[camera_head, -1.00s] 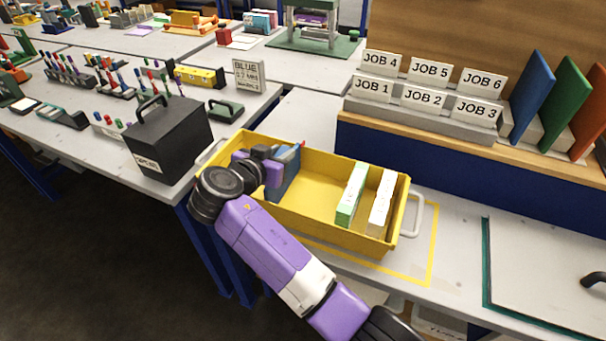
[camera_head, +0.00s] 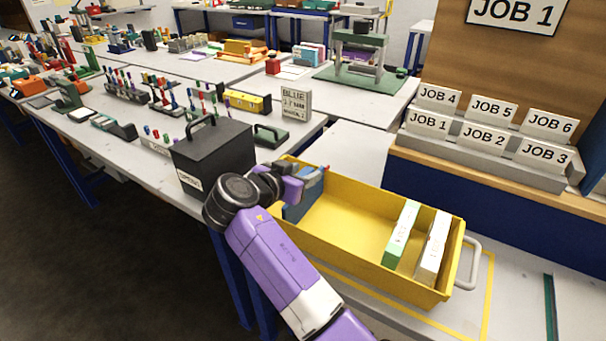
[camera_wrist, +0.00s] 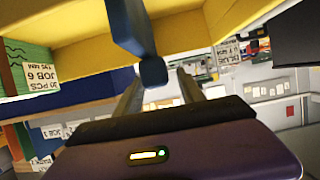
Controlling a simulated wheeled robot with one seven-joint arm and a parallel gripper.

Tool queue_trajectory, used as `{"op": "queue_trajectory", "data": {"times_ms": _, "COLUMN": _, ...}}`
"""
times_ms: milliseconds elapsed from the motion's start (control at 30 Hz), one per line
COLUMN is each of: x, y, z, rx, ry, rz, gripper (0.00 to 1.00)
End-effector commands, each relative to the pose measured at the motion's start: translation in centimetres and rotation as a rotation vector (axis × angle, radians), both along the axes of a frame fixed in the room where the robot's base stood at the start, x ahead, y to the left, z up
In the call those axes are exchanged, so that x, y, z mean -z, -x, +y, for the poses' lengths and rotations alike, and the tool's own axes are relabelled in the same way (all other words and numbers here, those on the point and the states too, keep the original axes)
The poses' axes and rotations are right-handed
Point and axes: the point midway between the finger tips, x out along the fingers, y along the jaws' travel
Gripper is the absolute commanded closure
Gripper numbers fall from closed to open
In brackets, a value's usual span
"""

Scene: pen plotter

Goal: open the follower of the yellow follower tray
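The yellow follower tray (camera_head: 350,254) stands on the bench in the head view. Its blue follower (camera_head: 303,198) stands near the left end. A green-edged card pack (camera_head: 401,236) and a white card pack (camera_head: 433,246) stand at the right end, with bare floor between. My gripper (camera_head: 298,186) is at the follower's top edge, its fingertips hidden in the head view. In the wrist view my gripper (camera_wrist: 158,76) has its fingers apart, with the follower's dark blue bar (camera_wrist: 152,72) between them. Gaps show beside the bar; contact is hard to tell.
A black lidded box (camera_head: 213,157) stands close left of the tray. A wooden-topped rack with JOB cards (camera_head: 484,138) stands behind it at the right. A sign reading BLUE (camera_head: 296,101) and pen racks stand farther back. The bench right of the tray is partly clear.

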Motion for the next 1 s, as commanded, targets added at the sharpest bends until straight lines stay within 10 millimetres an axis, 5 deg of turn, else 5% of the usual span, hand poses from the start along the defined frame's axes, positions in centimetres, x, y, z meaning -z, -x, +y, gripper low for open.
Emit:
{"op": "queue_trajectory", "data": {"times_ms": 367, "x": 0.0, "y": 0.3, "z": 0.2, "rx": 0.002, "ry": -0.001, "rz": 0.002, "gripper": 0.51}}
{"op": "queue_trajectory", "data": {"times_ms": 1000, "x": -2.9, "y": 5.9, "z": 4.2, "rx": 0.001, "ry": 0.000, "rz": 0.001, "gripper": 0.51}}
